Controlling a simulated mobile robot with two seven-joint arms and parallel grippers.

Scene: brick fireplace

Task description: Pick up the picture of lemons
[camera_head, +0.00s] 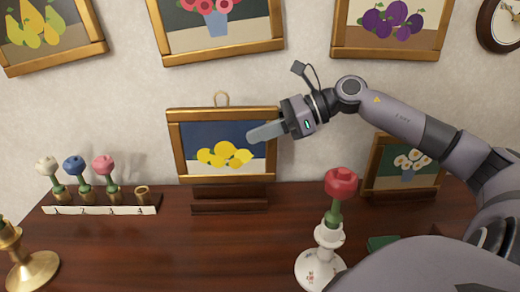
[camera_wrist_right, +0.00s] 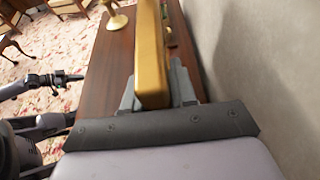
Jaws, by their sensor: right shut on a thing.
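The picture of lemons (camera_head: 222,152) has a wooden frame, a blue background and a hanging loop on top. It is upright at the wooden stand (camera_head: 230,205) on the mantel; I cannot tell if they touch. My right gripper (camera_head: 265,132) is at the frame's right side, one finger across its front. In the right wrist view the golden frame edge (camera_wrist_right: 150,60) sits between the two fingers, and the gripper is shut on it. My left gripper (camera_wrist_right: 55,80) shows small at the left of the wrist view; its jaws are unclear.
A white candlestick (camera_head: 322,260) holding a red flower stands front right of the picture. A numbered rack (camera_head: 100,208) with flowers is at left, near a brass candlestick (camera_head: 32,270). Another small picture (camera_head: 400,165) stands behind my right arm. More pictures hang above.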

